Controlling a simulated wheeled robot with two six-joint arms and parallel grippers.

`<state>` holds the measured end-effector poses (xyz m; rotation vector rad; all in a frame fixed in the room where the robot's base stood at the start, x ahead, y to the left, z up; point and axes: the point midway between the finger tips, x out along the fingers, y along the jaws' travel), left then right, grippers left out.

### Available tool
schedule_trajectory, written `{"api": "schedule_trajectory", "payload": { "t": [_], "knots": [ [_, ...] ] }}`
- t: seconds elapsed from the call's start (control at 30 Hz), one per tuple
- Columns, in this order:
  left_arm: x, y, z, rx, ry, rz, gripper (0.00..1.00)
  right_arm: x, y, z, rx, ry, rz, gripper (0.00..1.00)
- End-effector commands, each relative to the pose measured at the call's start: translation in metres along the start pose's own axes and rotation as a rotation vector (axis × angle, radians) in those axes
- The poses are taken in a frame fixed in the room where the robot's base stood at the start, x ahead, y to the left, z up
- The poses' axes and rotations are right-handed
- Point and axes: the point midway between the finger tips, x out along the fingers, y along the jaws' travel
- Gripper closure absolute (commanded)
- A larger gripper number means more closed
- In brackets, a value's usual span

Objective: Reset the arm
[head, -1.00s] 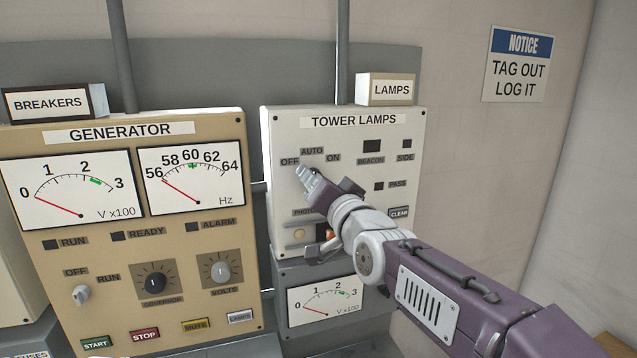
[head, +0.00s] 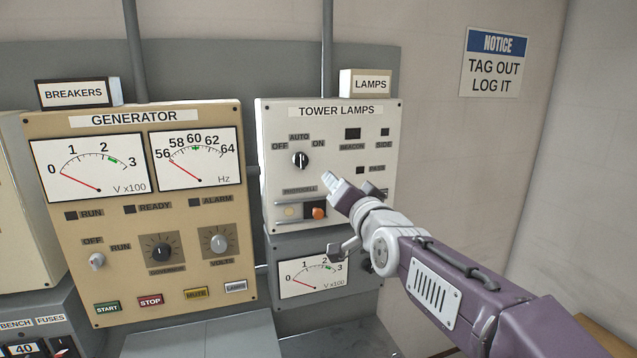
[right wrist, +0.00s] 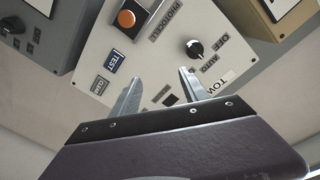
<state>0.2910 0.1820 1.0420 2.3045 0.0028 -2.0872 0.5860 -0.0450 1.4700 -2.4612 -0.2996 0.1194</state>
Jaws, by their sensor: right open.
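My right gripper (head: 333,184) is open and empty in front of the tower lamps panel (head: 270,120), right of and below its selector knob. In the right wrist view the two fingers (right wrist: 158,90) stand apart with nothing between them. The black selector knob (head: 300,160) is clear of the fingers, and its white mark points up toward AUTO. It also shows in the right wrist view (right wrist: 194,48). An orange button (head: 318,213) sits below the knob. My left gripper is out of view.
The tan generator panel (head: 255,280) stands to the left, with meters and knobs. A small meter (head: 314,279) is below the lamps panel. A notice sign (head: 494,62) hangs on the right wall. Open room lies in front of the right wall.

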Motion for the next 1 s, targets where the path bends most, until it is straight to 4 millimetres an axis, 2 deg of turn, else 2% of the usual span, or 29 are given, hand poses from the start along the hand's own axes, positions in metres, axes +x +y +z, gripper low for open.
{"api": "schedule_trajectory", "payload": {
  "t": [0.03,0.1,0.17,0.2,0.27,0.3,0.37,0.4,0.5,0.6,0.7,0.8,1.0],
  "knots": [
    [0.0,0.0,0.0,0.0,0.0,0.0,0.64,-0.002,0.042,0.017,-0.007,-0.044,0.084,0.47],
    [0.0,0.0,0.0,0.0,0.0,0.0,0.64,-0.013,0.098,0.051,-0.029,-0.138,0.205,0.47],
    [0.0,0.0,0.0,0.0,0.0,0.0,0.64,-0.03,0.143,0.083,-0.056,-0.233,0.304,0.47],
    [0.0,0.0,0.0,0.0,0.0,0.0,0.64,-0.045,0.17,0.105,-0.075,-0.302,0.365,0.47],
    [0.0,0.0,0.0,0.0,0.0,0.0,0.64,-0.071,0.208,0.138,-0.101,-0.413,0.452,0.47],
    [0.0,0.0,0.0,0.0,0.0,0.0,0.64,-0.093,0.23,0.16,-0.119,-0.493,0.505,0.47],
    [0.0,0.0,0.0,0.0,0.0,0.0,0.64,-0.129,0.259,0.193,-0.146,-0.622,0.577,0.47],
    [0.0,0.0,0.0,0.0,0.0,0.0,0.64,-0.155,0.275,0.214,-0.163,-0.712,0.617,0.47],
    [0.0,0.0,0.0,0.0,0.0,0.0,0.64,-0.22,0.299,0.259,-0.206,-0.931,0.685,0.47],
    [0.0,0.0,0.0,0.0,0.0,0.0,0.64,-0.272,0.308,0.289,-0.246,-1.116,0.707,0.47],
    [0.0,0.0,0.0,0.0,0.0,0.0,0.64,-0.304,0.31,0.303,-0.284,-1.242,0.702,0.47],
    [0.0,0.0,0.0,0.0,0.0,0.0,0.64,-0.316,0.309,0.306,-0.325,-1.312,0.676,0.47],
    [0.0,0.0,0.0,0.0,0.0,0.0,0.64,-0.314,0.309,0.305,-0.333,-1.311,0.669,0.47]
  ]
}}
